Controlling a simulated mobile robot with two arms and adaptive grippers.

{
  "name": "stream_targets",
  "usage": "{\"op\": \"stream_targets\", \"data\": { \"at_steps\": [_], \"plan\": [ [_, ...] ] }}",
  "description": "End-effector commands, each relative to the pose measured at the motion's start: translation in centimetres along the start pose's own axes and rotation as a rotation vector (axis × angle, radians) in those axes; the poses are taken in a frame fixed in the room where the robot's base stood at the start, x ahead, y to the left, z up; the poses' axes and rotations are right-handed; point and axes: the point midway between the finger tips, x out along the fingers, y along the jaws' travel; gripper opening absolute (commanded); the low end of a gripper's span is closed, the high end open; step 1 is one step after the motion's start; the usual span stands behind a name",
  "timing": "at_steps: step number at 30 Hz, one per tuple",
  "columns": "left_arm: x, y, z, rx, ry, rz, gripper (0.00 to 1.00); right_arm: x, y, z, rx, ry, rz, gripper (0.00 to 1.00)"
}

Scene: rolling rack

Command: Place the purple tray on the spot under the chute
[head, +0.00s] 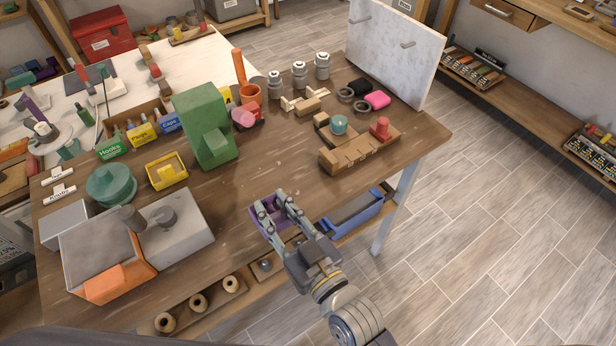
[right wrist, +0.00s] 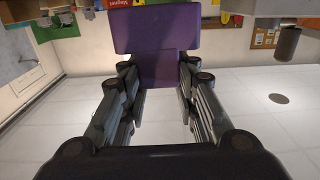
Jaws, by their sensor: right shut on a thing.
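The purple tray (head: 259,214) shows at the front edge of the wooden table in the head view, partly hidden by my right gripper (head: 273,205). The right wrist view shows the purple tray (right wrist: 158,45) between both fingers of my right gripper (right wrist: 160,85), which is shut on it. I cannot tell whether the tray touches the table. A grey box with a sloped top (head: 95,245) and an orange front piece (head: 120,284) stands at the table's left front; I cannot tell whether it is the chute. No marked spot is clearly visible. My left gripper is not in view.
A green machine (head: 204,120), a yellow bin (head: 167,172) and a round green part (head: 110,185) stand left of centre. Wooden blocks (head: 357,150) lie at the right. The table's middle (head: 270,165) is clear.

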Motion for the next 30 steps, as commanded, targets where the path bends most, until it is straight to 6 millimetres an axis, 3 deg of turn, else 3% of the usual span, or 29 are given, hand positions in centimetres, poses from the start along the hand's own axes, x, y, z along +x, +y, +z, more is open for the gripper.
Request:
{"op": "stream_targets", "data": {
  "at_steps": [7,21,30],
  "plan": [
    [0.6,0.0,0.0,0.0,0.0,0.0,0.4,0.5,1.0,0.2,-0.004,0.003,0.002,0.0],
    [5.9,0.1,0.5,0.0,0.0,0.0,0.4,6.0,10.9,1.5,-0.005,0.004,0.003,0.0],
    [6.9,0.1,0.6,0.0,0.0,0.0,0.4,7.1,13.0,1.5,-0.001,0.002,0.003,0.0]
  ]
}}
